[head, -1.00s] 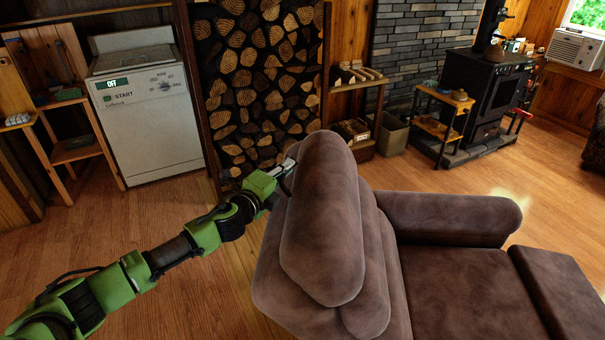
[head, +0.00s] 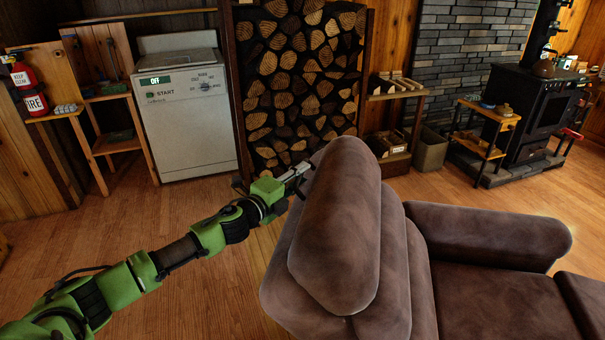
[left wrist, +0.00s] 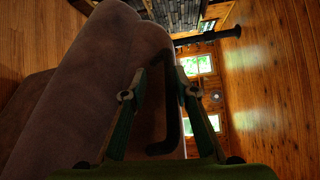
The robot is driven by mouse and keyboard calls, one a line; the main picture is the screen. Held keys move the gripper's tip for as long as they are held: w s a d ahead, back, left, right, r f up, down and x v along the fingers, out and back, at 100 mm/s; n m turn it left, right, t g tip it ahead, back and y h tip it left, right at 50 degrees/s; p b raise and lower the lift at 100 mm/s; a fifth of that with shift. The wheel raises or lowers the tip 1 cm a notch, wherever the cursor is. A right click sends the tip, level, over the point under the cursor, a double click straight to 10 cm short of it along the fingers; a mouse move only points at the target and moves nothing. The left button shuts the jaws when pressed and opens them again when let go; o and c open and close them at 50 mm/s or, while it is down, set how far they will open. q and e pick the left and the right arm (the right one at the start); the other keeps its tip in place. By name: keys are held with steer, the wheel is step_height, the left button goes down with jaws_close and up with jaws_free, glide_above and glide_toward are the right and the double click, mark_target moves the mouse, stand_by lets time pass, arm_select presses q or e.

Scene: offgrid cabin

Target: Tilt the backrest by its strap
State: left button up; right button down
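The brown padded backrest (head: 335,230) of a recliner stands at centre right in the head view, seen from behind and above. In the left wrist view the backrest (left wrist: 85,85) fills the left side. A dark strap (left wrist: 160,149) shows there as a bent loop beside the backrest. My left gripper (head: 302,172) is at the backrest's upper left edge. In the left wrist view its two fingers (left wrist: 160,76) are apart, with the strap between them. I cannot tell whether they touch it. The strap is not clear in the head view. My right gripper is out of view.
The recliner's armrest (head: 490,232) and seat extend right. A white dishwasher (head: 185,105), a firewood rack (head: 300,80) and a black stove (head: 535,110) stand along the back. Wood floor (head: 130,225) is clear on the left.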

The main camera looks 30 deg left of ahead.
arm_select(q)
steer(key=shift+a, duration=0.4)
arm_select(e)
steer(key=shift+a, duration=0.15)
arm_select(q)
steer(key=shift+d+r, duration=0.1)
steer(key=shift+r, duration=0.1)
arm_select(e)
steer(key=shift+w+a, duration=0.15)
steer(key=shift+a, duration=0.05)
arm_select(q)
steer(key=shift+s+a+r, duration=0.1)
steer(key=shift+s+a, duration=0.2)
steer(key=shift+s, duration=1.65)
steer(key=shift+s+a+r, duration=0.15)
steer(key=shift+s+a, duration=0.1)
steer(key=shift+s, duration=1.75)
steer(key=shift+s+a+r, duration=0.1)
steer(key=shift+s+a, duration=0.2)
steer(key=shift+s, duration=1.65)
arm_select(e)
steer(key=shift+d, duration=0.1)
